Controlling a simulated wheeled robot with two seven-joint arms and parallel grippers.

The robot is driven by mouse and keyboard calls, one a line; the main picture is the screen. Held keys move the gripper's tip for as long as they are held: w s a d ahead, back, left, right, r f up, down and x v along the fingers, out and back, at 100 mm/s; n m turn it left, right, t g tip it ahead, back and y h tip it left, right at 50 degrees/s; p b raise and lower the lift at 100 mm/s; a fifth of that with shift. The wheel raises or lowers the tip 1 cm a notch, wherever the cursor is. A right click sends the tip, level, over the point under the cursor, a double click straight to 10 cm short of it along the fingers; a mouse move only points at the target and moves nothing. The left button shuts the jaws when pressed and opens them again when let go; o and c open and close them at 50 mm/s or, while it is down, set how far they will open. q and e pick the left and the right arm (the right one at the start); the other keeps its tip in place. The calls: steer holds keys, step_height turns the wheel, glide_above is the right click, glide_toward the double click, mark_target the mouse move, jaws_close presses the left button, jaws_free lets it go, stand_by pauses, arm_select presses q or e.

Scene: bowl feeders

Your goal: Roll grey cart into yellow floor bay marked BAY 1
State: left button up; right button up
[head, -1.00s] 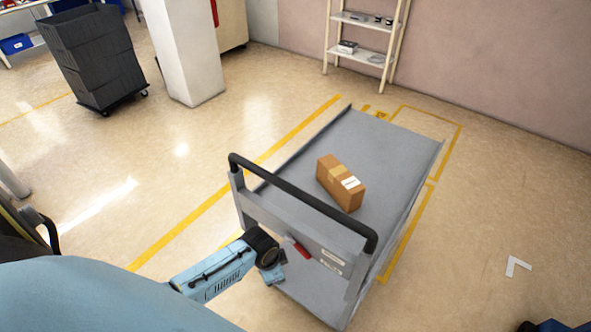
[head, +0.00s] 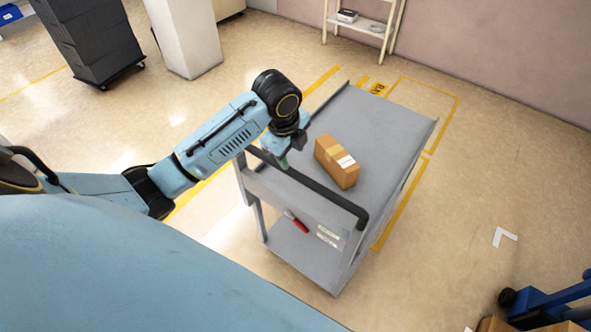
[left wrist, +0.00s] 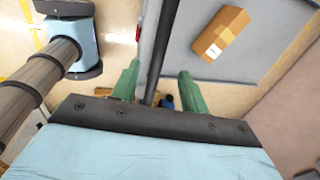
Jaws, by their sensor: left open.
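The grey cart (head: 390,120) stands on the floor with a brown box (head: 337,162) on its top deck and a black handle bar (head: 335,194) at its near end. My left gripper (head: 283,162) is at the left part of the handle. In the left wrist view its green fingers (left wrist: 158,88) are open, with the bar (left wrist: 161,50) between them. My right gripper is out of view.
Stacked dark crates (head: 88,40) on a dolly and a white pillar (head: 182,40) stand at back left. A shelf rack (head: 360,22) stands by the pink wall. A blue wheeled thing (head: 550,300) is at lower right. Floor right of the cart is mostly clear.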

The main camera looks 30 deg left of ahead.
mark_target(296, 173)
arm_select(q)
steer(key=f, duration=0.3)
steer(key=w+f, duration=0.1)
steer(key=f, duration=0.2)
steer(key=w+f, duration=0.1)
steer(key=f, duration=0.2)
steer(key=shift+f, duration=0.3)
jaws_close()
